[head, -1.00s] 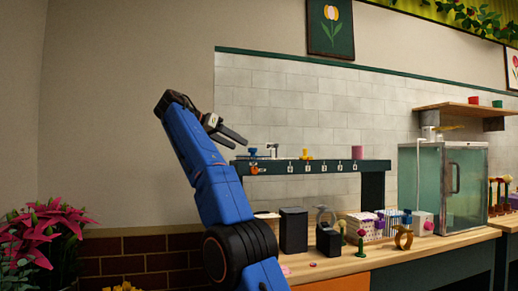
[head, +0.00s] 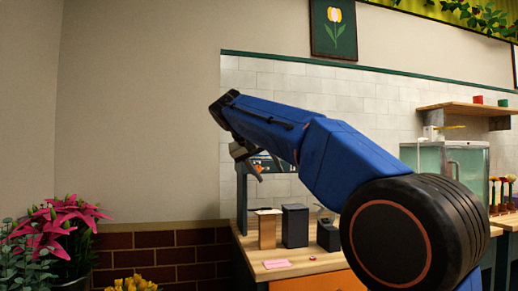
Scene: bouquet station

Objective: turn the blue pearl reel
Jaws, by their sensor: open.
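The blue pearl reel is hidden in the head view; my blue arm covers most of the dark green rack (head: 242,200) and its top. My gripper (head: 253,165) is at the left end of the rack, its jaws pointing down and to the right in front of the rack's bar. It looks open, with nothing seen in it. Whether it touches the rack or the reel I cannot tell.
A brown box (head: 267,229), a dark box (head: 295,226) and a smaller black block (head: 328,236) stand on the wooden counter (head: 300,268). A pink slip (head: 276,264) lies in front. Pink flowers (head: 65,222) are at lower left.

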